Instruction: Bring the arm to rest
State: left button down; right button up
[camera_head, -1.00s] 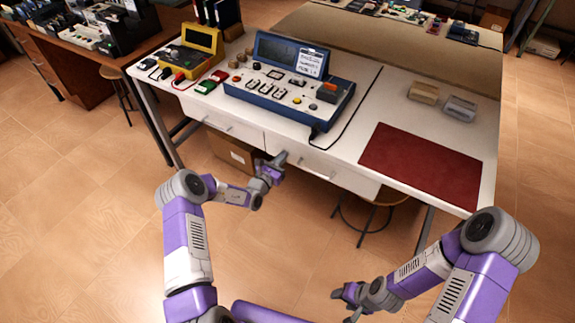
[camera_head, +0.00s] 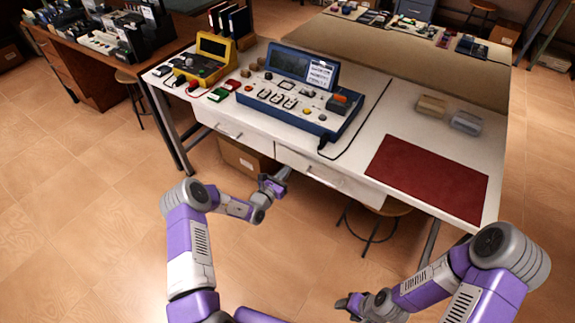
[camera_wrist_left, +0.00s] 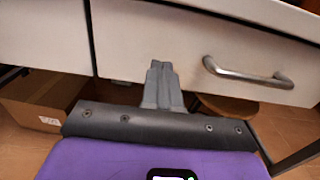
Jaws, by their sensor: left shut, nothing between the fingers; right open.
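My left gripper (camera_head: 284,173) is shut and empty, in front of the white table's drawers in the head view. In the left wrist view its closed fingers (camera_wrist_left: 160,82) point at the drawer front (camera_wrist_left: 200,45), left of a metal handle (camera_wrist_left: 248,75). Both drawers look closed. My right gripper (camera_head: 345,305) is open and empty, low at the bottom of the head view, out over the floor in front of the table. Both grippers are apart from the objects on the tabletop.
The white table (camera_head: 362,110) bears a blue console (camera_head: 298,105), a yellow device (camera_head: 204,62), two small blocks and a red mat (camera_head: 428,178). A cardboard box (camera_head: 245,157) and a stool (camera_head: 375,220) stand under it. The floor (camera_head: 75,215) at left is clear.

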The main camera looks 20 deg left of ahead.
pick_arm(q)
jog(key=p+v, duration=0.2)
jog(key=v, duration=0.8)
jog(key=s+d+f+m+g+h, duration=0.2)
jog(key=s+d+m+g+h, duration=0.2)
jog(key=s+d+m+g, duration=0.45)
jog(key=s+d+f+m+g+h, duration=0.2)
jog(key=s+d+m+g+h, duration=0.3)
jog(key=s+d, duration=0.5)
jog(key=s+a+f+m+g+y, duration=0.2)
jog(key=s+m+y, duration=0.7)
jog(key=m, duration=0.8)
jog(key=shift+s+a+f+g, duration=0.15)
jog(key=shift+s+a+g, duration=0.1)
jog(key=shift+g, duration=0.5)
